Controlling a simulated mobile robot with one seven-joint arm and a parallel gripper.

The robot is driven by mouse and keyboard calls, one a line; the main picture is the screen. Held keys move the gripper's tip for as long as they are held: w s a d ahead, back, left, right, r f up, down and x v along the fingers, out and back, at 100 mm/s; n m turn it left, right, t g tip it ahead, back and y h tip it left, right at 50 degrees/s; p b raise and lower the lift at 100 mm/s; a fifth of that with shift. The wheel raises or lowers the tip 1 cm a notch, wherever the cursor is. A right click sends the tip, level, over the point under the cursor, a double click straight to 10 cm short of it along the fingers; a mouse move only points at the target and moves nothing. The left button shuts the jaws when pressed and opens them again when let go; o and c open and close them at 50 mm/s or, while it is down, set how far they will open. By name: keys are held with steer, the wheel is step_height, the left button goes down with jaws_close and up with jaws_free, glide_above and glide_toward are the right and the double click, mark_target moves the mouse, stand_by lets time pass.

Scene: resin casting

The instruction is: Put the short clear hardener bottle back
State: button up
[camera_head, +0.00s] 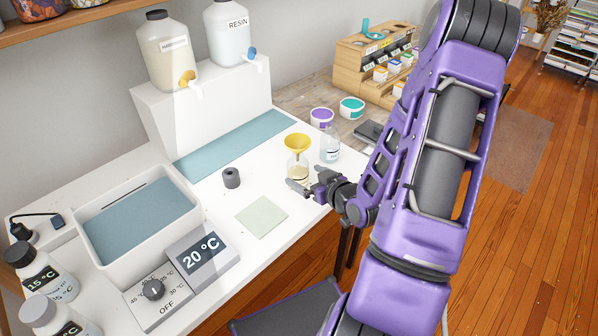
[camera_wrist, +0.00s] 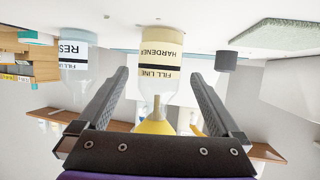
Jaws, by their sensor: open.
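The short clear hardener bottle (camera_head: 297,172) stands upright on the white worktop with a yellow funnel (camera_head: 297,142) in its mouth. In the upside-down wrist view, the bottle (camera_wrist: 158,48) shows a cream label reading HARDENER and FILL LINE, and the funnel (camera_wrist: 156,126) hangs below it. My gripper (camera_head: 309,189) is open and empty, low at the bottle's near side. In the wrist view the bottle appears between my spread fingers (camera_wrist: 158,78), apart from both. Whether the fingertips reach around it is unclear.
A clear resin bottle (camera_head: 330,147) stands close behind the hardener bottle. A dark cylinder (camera_head: 231,177) and a pale green square mat (camera_head: 262,217) lie left. Hardener (camera_head: 166,50) and resin (camera_head: 230,35) dispensers stand on a white stand. A blue-green strip (camera_head: 236,146) before it is bare.

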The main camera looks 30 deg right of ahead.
steer(key=v, duration=0.2)
steer(key=p+v, duration=0.2)
steer(key=v, duration=0.1)
steer(key=shift+s+r, duration=0.2)
steer(key=shift+r, duration=0.2)
steer(key=shift+s+d+p, duration=0.15)
steer(key=shift+s+p, duration=0.4)
steer(key=shift+s, duration=0.2)
